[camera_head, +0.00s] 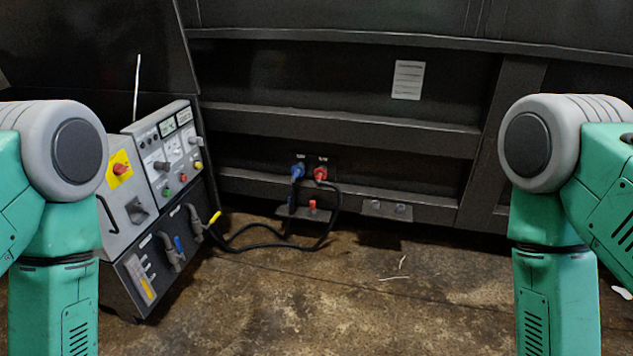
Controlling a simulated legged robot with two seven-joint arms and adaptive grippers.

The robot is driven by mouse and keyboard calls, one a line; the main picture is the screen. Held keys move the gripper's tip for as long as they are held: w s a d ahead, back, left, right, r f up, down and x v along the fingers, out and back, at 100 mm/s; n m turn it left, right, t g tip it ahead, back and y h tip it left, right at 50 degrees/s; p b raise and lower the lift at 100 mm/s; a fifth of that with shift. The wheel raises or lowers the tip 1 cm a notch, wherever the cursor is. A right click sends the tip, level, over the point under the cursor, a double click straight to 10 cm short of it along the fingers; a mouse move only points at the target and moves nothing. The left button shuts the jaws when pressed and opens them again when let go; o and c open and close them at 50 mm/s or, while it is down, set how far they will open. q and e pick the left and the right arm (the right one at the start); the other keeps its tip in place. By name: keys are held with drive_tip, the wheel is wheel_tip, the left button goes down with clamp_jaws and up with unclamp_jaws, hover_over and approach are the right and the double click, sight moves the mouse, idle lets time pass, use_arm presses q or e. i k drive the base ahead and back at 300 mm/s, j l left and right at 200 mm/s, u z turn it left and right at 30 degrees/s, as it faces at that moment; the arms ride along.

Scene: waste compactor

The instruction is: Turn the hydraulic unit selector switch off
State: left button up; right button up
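The hydraulic unit (126,238) stands at the left, a grey cabinet with a sloped control panel (176,150). A red rotary switch (121,169) sits on a yellow plate on its left part. A grey knob (162,166) sticks out of the panel, with coloured buttons near it. I cannot tell from labels which one is the selector switch, nor read its position. My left arm and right arm show at the two sides, bent downward. Both grippers are outside the picture, and nothing of mine visibly touches the panel.
Black hoses (262,246) run along the floor to blue (298,170) and red (320,173) connectors on the dark compactor wall (340,118). The concrete floor (350,300) in front is mostly clear.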

sight(166, 166)
drive_tip(key=i+l+u, duration=0.2)
drive_tip(key=i, duration=0.35)
drive_tip(key=i+l+u, duration=0.2)
drive_tip(key=i, duration=0.35)
drive_tip(key=i+l+u, duration=0.2)
drive_tip(key=i+l, duration=0.15)
drive_tip(key=i, duration=0.2)
drive_tip(key=i+l+u, duration=0.2)
drive_tip(key=i+l, duration=0.2)
drive_tip(key=i, duration=0.1)
